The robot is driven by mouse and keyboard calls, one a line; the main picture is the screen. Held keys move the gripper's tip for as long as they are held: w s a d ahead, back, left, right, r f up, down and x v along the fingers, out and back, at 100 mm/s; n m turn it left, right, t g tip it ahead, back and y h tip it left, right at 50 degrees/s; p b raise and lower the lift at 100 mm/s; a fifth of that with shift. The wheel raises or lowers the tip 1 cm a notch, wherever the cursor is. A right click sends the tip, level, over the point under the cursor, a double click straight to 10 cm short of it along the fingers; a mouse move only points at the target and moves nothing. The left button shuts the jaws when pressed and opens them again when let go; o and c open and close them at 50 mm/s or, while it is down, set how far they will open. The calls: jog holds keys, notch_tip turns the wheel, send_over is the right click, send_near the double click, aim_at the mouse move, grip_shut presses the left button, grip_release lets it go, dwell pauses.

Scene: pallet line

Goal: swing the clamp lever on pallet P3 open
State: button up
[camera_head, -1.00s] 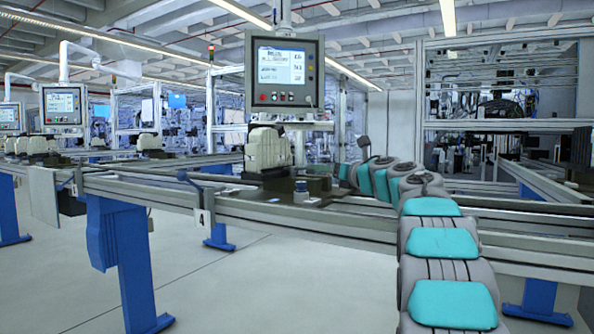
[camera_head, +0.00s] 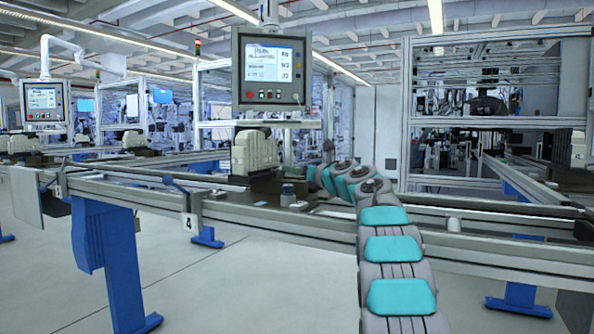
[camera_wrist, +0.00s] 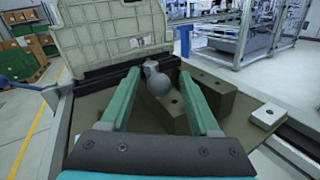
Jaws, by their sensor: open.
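In the wrist view, a lever with a grey ball knob (camera_wrist: 159,84) rises from the dark olive pallet (camera_wrist: 95,108). It looks like the clamp lever. My gripper (camera_wrist: 160,74) is open, with one green finger on each side of the knob. I cannot tell whether either finger touches it. The pale ribbed workpiece (camera_wrist: 115,35) stands on the pallet just beyond the fingertips. In the head view, the workpiece (camera_head: 255,152) sits on the line beyond the front rail, and my arm reaches toward it from the right. No pallet label is readable.
A dark block (camera_wrist: 212,92) with holes lies right of the knob. A blue ball-ended handle (camera_wrist: 12,84) juts in at the left. The conveyor rail (camera_head: 270,215) crosses in front, and a screen (camera_head: 272,69) hangs above the workpiece.

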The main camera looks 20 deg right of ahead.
grip_shut()
dwell(0.5)
dwell(0.9)
